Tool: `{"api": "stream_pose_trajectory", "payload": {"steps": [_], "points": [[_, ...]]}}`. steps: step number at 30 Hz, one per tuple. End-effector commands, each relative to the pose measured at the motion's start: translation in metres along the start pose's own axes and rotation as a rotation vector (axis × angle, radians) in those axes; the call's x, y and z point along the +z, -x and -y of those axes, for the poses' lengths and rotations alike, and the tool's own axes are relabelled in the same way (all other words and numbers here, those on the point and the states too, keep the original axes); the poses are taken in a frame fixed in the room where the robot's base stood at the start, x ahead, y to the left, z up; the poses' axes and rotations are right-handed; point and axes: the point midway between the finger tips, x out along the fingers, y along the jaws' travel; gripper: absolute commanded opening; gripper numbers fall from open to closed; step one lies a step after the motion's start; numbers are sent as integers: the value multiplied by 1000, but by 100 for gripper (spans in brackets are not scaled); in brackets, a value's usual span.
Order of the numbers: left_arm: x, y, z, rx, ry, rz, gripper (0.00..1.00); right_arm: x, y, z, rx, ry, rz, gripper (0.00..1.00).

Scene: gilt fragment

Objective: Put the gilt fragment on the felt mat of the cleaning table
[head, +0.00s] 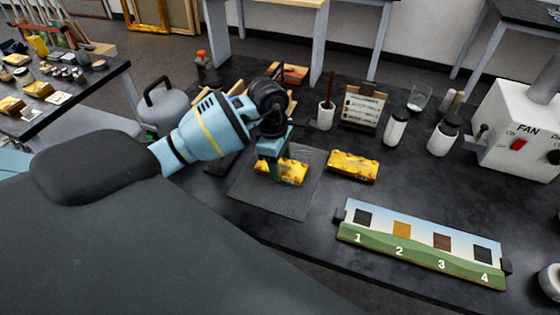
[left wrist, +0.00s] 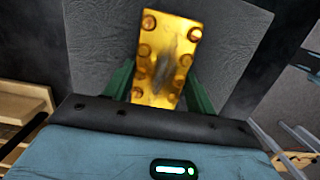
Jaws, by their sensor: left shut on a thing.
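A gilt fragment (head: 292,172), yellow-gold with knobs along its edges and a dark grey streak, is at the grey felt mat (head: 270,204) on the dark cleaning table. My left gripper (head: 272,176) comes down on it from above, its green fingers on either side, shut on it. The left wrist view shows the fragment (left wrist: 164,62) between the fingers with the mat (left wrist: 95,35) behind it. I cannot tell whether it touches the mat. A second gilt piece (head: 352,166) lies on the table just right of the mat. My right gripper is not in view.
A numbered sample board (head: 420,245) lies at the front right. A brush cup (head: 325,116), a card stand (head: 362,106), white-bodied bottles (head: 396,128) and a glass (head: 419,97) stand behind. A white fan box (head: 520,125) is at the right. Bare table lies between the mat and the board.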

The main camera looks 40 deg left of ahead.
Motion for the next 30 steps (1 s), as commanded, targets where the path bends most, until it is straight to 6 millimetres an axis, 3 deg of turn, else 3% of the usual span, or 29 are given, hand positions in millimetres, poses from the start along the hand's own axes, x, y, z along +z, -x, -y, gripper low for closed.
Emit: {"api": "stream_pose_trajectory", "payload": {"steps": [9,10,14,23,30], "points": [[-1,-4,0,-1,1,-2,29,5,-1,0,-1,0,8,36],[-1,-4,0,-2,1,-2,60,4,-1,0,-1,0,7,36],[-1,-3,0,-1,1,-1,77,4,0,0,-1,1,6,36],[0,-2,0,0,1,-1,78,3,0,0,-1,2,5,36],[0,24,-1,5,-1,-1,78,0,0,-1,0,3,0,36]]}}
